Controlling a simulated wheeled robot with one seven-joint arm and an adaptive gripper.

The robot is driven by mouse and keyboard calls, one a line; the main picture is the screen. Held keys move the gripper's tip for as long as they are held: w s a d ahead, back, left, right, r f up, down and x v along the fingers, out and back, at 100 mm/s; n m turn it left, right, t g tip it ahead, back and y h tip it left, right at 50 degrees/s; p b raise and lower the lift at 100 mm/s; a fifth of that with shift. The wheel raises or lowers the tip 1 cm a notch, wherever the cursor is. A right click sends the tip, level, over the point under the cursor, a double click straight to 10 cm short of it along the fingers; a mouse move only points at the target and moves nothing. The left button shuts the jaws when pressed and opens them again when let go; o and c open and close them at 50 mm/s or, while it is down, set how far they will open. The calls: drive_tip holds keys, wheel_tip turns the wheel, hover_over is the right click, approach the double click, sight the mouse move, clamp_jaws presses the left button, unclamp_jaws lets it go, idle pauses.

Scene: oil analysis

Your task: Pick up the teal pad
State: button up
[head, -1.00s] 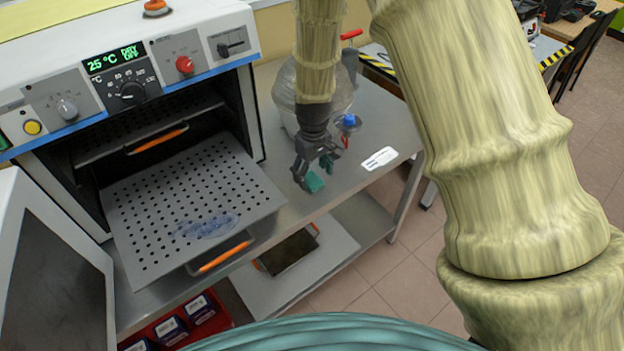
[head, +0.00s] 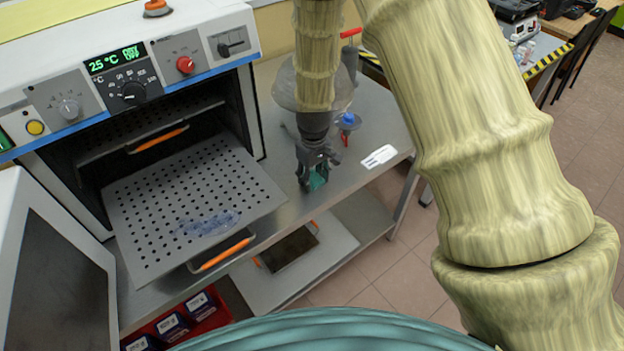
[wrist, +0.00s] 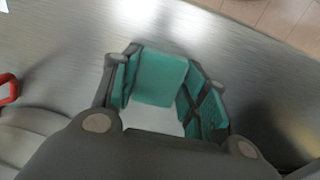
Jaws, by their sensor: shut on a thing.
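The teal pad (wrist: 158,78) shows in the wrist view as a flat, roughly square teal piece between the fingers of my gripper (wrist: 165,95). The fingers' inner faces are also teal, so where pad and finger meet is hard to tell. In the head view my gripper (head: 314,178) points down at the front part of the steel bench, right of the oven, with teal showing at its fingertips. It is shut on the teal pad. Whether the pad is clear of the bench cannot be told.
An oven (head: 130,90) stands open at left, its perforated tray (head: 180,185) pulled out beside my gripper. A glass vessel (head: 285,85) and a blue-topped item (head: 348,119) stand behind. A white label (head: 379,157) lies to the right on the bench (head: 385,115).

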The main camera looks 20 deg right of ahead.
sight(313, 179)
drive_tip(key=shift+r, duration=0.1)
drive_tip(key=shift+r+b, duration=0.85)
drive_tip(key=shift+r, duration=0.8)
drive_tip(key=s+a+b, duration=0.1)
drive_tip(key=s+a, duration=0.1)
drive_tip(key=s, duration=0.5)
drive_tip(key=s+a+r+b, duration=0.1)
drive_tip(key=s+b, duration=0.1)
drive_tip(key=s, duration=0.6)
drive_tip(key=shift+s+a+r, duration=0.25)
drive_tip(key=shift+s+a, duration=0.05)
drive_tip(key=shift+a, duration=0.05)
drive_tip(key=shift+o, duration=0.4)
drive_tip(key=shift+w, duration=0.1)
drive_tip(key=shift+c, duration=0.4)
